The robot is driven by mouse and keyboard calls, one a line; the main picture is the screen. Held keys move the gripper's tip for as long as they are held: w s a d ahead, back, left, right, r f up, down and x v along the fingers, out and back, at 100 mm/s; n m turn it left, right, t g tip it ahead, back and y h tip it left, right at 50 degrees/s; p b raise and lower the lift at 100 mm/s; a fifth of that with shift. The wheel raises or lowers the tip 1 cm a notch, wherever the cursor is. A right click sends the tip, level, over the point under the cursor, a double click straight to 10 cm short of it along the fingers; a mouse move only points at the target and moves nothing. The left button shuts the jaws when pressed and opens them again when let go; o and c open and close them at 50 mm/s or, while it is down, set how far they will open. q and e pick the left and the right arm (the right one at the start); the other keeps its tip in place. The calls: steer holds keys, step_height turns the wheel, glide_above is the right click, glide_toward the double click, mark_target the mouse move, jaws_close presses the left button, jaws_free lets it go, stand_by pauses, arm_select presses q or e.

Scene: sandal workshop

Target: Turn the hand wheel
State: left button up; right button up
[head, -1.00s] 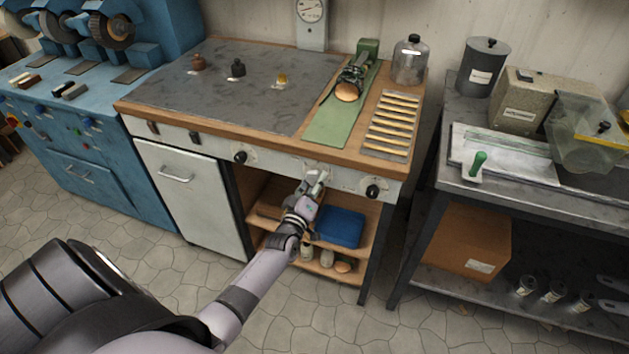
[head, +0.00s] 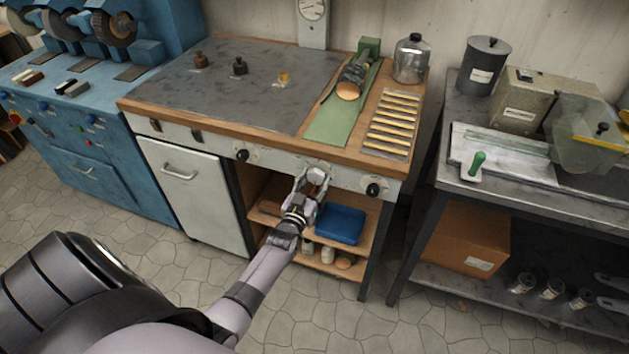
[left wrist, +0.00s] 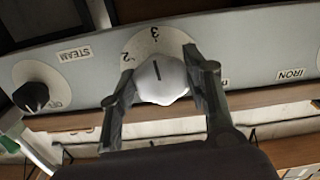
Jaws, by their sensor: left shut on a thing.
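The hand wheel is a pale, faceted knob (left wrist: 162,80) on a round white dial (left wrist: 153,44) in the left wrist view. A dark line on its face points towards the dial's 3; a 2 also shows beside it. My left gripper (left wrist: 165,84) has one finger on each side of the knob and is shut on it. In the head view my left gripper (head: 313,181) is at the bench's front panel (head: 285,163), between two black knobs, and largely hides the wheel. My right gripper is not in view.
Black knobs flank the gripper at left (head: 242,155) and right (head: 373,190). Below is an open shelf with a blue bin (head: 340,224). A metal table (head: 436,180) stands to the right.

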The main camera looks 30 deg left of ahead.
arm_select(q)
steer(key=shift+f+m, duration=0.15)
steer(key=shift+m, duration=0.25)
steer(key=o, duration=1.1)
steer(key=shift+o, duration=0.2)
steer(key=v, duration=1.2)
